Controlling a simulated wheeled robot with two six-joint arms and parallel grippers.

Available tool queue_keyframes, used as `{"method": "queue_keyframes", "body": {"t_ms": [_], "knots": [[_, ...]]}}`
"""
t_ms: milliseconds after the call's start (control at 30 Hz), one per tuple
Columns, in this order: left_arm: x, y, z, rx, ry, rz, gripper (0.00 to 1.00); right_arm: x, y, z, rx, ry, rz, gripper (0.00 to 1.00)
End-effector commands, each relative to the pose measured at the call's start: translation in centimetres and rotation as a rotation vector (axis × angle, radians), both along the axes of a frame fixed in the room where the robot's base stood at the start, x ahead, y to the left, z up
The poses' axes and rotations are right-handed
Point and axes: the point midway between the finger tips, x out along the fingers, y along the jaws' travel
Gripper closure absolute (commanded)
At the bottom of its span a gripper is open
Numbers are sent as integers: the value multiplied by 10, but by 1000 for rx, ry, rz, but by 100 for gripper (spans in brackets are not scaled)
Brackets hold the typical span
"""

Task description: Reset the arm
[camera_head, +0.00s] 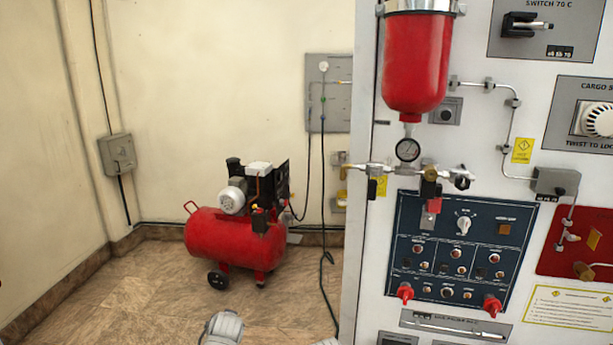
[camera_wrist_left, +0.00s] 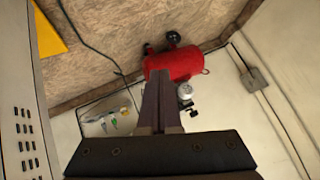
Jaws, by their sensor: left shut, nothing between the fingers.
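My left gripper (camera_wrist_left: 159,76) shows in the left wrist view, its two dark fingers together and empty. Its fingertips overlap the red compressor in that picture; I cannot tell the distance, but no contact is visible. In the head view only pale rounded parts, probably of my own arms, show at the bottom edge. My left fingers and my right gripper are not seen there. The white trainer panel (camera_head: 470,120) fills the right side, with a red cylinder (camera_head: 415,65), a round gauge (camera_head: 408,150) and a dark blue control panel (camera_head: 460,250).
The red compressor (camera_head: 235,240) stands on the brown floor (camera_head: 110,290) near the back wall; it also shows in the left wrist view (camera_wrist_left: 180,63). A dark hose (camera_head: 323,190) hangs from a grey wall plate (camera_head: 328,75). A grey box (camera_head: 117,154) is on the left wall. Floor at left is clear.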

Motion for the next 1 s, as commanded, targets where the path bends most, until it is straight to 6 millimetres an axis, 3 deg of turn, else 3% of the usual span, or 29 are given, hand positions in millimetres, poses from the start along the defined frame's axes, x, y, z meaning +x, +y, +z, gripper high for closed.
{"method": "queue_keyframes", "body": {"t_ms": [100, 200, 467, 1000], "knots": [[-47, -7, -34, -110, 212, 69, 100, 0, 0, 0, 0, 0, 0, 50], [-81, -17, -51, -184, 358, 101, 100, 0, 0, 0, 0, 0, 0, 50], [-159, -47, -69, -335, 680, 134, 100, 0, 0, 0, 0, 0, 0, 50], [-214, -153, -69, -114, 820, -110, 100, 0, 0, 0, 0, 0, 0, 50]]}}
